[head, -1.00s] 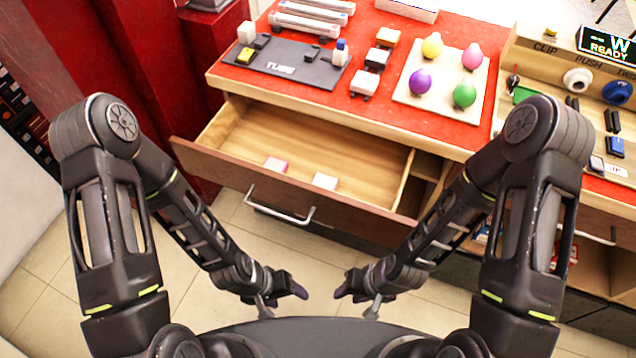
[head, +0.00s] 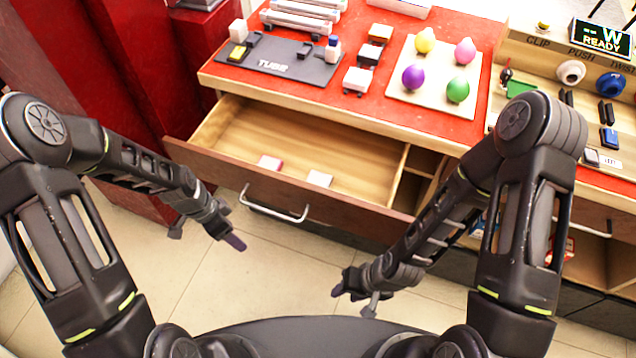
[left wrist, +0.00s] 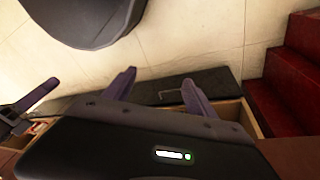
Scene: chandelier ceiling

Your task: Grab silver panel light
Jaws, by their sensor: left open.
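I cannot tell for certain which thing is the silver panel light. Three small square blocks stand in a row on the red tabletop in the head view: one with a tan top (head: 380,33), one dark-sided (head: 368,53) and a pale one (head: 357,80) nearest the drawer. My left gripper (head: 235,240) is open and empty, in front of the drawer's left part and well short of the blocks. Its two purple fingers stand apart in the left wrist view (left wrist: 158,80). My right gripper (head: 345,288) hangs low over the floor; its finger gap is not clear.
The open drawer (head: 300,140) juts out with a reddish block (head: 269,163) and a white block (head: 319,178) inside. A dark TUBE board (head: 275,68), a pale board (head: 425,93) with several coloured bulbs, and a CLIP/PUSH panel (head: 545,50) stand on the counter.

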